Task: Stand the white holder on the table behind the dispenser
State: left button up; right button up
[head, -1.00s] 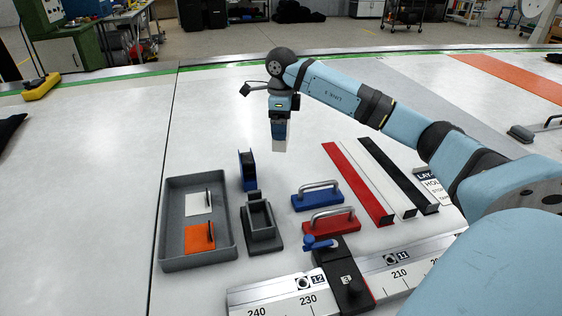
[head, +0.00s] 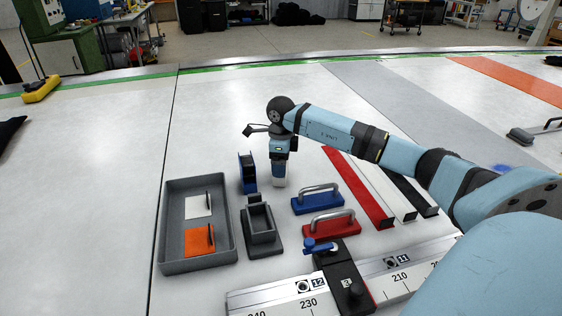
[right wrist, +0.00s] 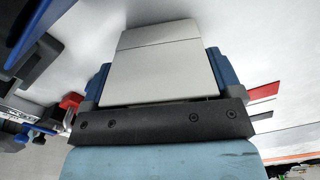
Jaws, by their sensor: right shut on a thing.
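The white holder (head: 279,182) is in my right gripper (head: 280,161), which points down over the table. It looks upright, and its lower end is at or very near the tabletop; I cannot tell whether it touches. In the right wrist view the pale holder (right wrist: 165,68) sits between the two blue fingers. A dark grey open-topped body (head: 262,235), which may be the dispenser, stands nearer the camera and to the left. A blue upright piece (head: 247,173) stands just left of the holder. My left gripper is not in view.
A grey tray (head: 166,235) with a white and an orange piece lies left. A blue handled block (head: 317,203) and a red one (head: 331,229) lie right and nearer. Red, white and black bars lie further right. The table behind the holder is clear.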

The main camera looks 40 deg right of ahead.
jog(key=shift+f, duration=0.1)
jog(key=o, duration=0.8)
notch_tip(320, 180, up, 12)
jog(key=shift+r, duration=0.15)
dwell(0.3)
